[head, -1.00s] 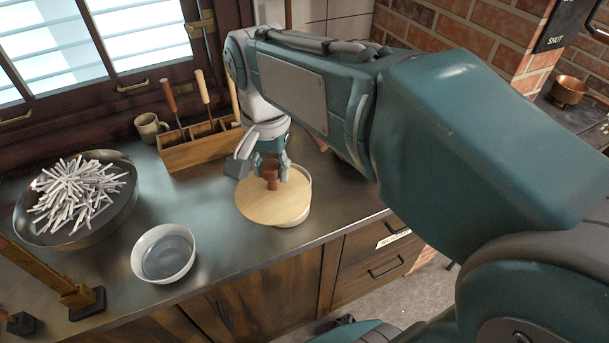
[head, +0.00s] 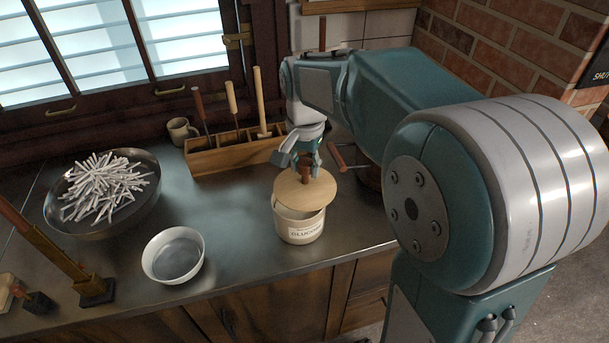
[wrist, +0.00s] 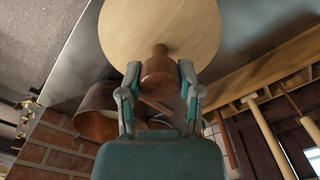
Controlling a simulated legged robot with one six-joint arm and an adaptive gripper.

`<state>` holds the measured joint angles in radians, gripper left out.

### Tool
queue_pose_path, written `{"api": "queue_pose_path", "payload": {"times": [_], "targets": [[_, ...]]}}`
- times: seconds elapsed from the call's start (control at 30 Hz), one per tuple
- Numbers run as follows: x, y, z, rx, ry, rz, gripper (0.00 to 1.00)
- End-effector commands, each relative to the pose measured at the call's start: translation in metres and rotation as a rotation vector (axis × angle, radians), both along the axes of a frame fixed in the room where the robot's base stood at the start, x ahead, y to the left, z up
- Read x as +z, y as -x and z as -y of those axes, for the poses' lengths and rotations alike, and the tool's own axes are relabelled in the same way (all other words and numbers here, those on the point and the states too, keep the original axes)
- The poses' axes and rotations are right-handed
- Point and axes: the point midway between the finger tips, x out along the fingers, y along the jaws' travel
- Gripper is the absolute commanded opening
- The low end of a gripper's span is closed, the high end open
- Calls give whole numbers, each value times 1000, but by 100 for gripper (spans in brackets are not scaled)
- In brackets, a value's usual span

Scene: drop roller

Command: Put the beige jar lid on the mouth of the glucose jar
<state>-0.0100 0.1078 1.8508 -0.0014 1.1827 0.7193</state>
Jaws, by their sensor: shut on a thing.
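The beige jar lid (head: 318,192) is a round pale wooden disc with a brown knob (wrist: 158,78). My gripper (head: 306,166) is shut on that knob, with one finger on each side in the wrist view (wrist: 159,76). The cream glucose jar (head: 299,232) stands upright on the counter with its label facing front. The lid hangs over the back of the jar, off-centre, so the front of the open mouth shows. Whether the lid touches the back rim is hidden. In the wrist view the lid's disc (wrist: 160,25) fills the top centre and the jar cannot be seen.
A white bowl (head: 173,270) and a wide pan of white sticks (head: 64,222) stand to the left on the metal counter (head: 235,265). A wooden tool rack (head: 220,158) and a mug (head: 180,130) are behind. A brown vessel (wrist: 92,118) is near my gripper.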

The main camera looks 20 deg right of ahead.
Motion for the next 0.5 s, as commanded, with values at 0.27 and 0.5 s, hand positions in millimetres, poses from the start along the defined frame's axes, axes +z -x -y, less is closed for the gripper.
{"api": "queue_pose_path", "payload": {"times": [0.27,0.5], "targets": [[-28,-16,3,2,0,-3,0],[-50,-15,8,1,-4,1,0]]}}
